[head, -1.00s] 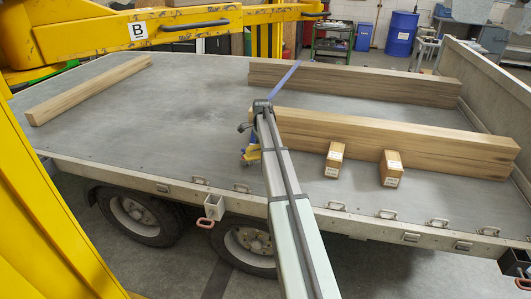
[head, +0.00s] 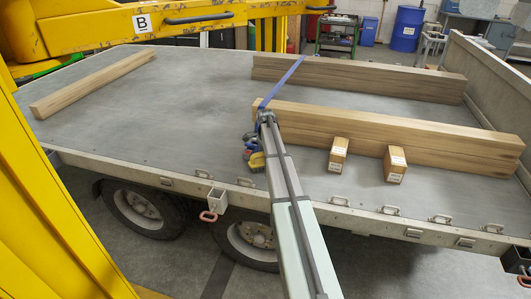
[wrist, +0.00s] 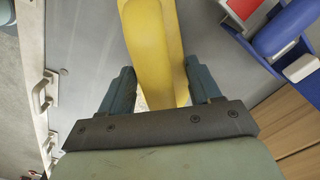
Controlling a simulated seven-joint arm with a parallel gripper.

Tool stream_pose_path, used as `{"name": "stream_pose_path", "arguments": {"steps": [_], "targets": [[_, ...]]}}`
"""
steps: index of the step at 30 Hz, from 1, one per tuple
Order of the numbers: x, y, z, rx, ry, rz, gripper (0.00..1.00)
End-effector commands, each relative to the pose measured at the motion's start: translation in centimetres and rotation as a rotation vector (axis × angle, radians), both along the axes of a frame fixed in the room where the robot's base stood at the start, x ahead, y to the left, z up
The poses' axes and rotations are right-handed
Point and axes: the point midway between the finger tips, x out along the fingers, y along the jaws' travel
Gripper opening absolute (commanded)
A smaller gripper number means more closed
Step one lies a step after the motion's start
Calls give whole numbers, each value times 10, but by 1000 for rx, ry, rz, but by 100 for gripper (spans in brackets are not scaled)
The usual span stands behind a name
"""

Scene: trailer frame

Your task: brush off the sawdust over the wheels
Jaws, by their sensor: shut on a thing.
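In the wrist view, my gripper (wrist: 158,78) points down at the grey deck (wrist: 85,50), its two dark fingers shut on a long yellow thing (wrist: 155,40), likely the brush handle. Its far end runs out of the picture, and any bristles are hidden. In the head view, the yellow thing (head: 257,161) shows beside my arm, just inside the deck's near rail; my arm hides most of the gripper. Two wheels (head: 140,208) (head: 252,243) sit under the near rail, below that area. I cannot clearly make out sawdust on the deck.
Blue, red and white parts (wrist: 285,35) lie close to the gripper. Stacked beams (head: 390,128) with two short blocks (head: 338,154) (head: 395,163) stand right of the arm. A blue strap (head: 284,79) lies beyond. The left deck is clear up to a lone beam (head: 95,83).

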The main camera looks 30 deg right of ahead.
Motion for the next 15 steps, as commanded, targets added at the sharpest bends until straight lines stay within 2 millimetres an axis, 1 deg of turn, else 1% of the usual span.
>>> {"name": "stream_pose_path", "arguments": {"steps": [1,2,3,15], "targets": [[0,0,-11,1,3,0,38],[-3,-2,-12,1,3,-1,39],[-6,-5,-10,0,1,-2,35],[-32,-31,-12,0,2,-2,34]]}}
